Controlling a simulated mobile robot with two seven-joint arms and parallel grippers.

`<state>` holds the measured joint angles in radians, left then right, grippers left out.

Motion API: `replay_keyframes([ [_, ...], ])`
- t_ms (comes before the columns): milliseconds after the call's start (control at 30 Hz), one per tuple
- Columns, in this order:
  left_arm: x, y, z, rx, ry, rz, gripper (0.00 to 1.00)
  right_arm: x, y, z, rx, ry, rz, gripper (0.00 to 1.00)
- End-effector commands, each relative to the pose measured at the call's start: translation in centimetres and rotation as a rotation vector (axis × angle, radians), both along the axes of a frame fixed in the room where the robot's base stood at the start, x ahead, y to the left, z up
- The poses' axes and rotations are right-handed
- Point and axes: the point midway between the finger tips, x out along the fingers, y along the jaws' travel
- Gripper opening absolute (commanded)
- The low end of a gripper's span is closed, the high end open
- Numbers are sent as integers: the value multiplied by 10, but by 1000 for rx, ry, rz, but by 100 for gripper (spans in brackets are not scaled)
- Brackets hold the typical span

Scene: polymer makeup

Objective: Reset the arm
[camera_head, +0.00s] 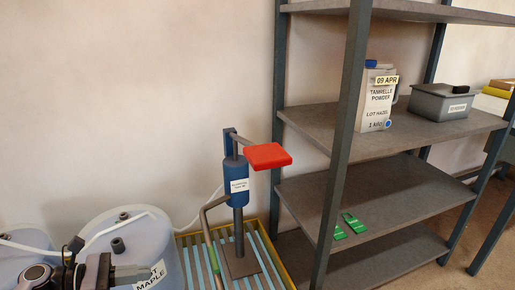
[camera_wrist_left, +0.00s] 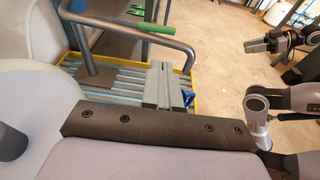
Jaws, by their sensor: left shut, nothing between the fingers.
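My left gripper (camera_head: 146,272) is at the lower left of the head view, in front of the pale drum marked MAPLE (camera_head: 172,262). In the left wrist view its fingers (camera_wrist_left: 159,80) are together and empty, over the slatted tray. My right gripper (camera_wrist_left: 255,46) shows at the upper right of the left wrist view, above bare floor. It is small there, and I cannot tell how its fingers stand. It is not in the head view.
The floor (camera_wrist_left: 228,62) beyond the tray is clear.

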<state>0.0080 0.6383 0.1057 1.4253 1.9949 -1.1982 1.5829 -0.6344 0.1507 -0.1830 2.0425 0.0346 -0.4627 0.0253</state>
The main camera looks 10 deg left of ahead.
Motion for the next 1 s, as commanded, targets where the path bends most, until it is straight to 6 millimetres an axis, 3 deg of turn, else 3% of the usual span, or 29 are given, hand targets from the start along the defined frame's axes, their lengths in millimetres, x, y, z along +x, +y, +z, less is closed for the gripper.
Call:
replay_keyframes([
  [167,-17,-23,-47,206,-74,-43,0,0,0,0,1,0,1,43],
  [300,-40,-47,-97,490,-213,-130,0,0,0,0,1,0,1,43],
  [533,-79,-77,-153,941,-511,-335,0,0,1,0,1,-1,1,43],
  [767,-109,-103,-170,1359,-867,-575,0,0,1,0,1,-1,2,43],
  [1000,-130,-129,-153,1780,-1259,-842,0,0,0,0,1,-1,2,43],
])
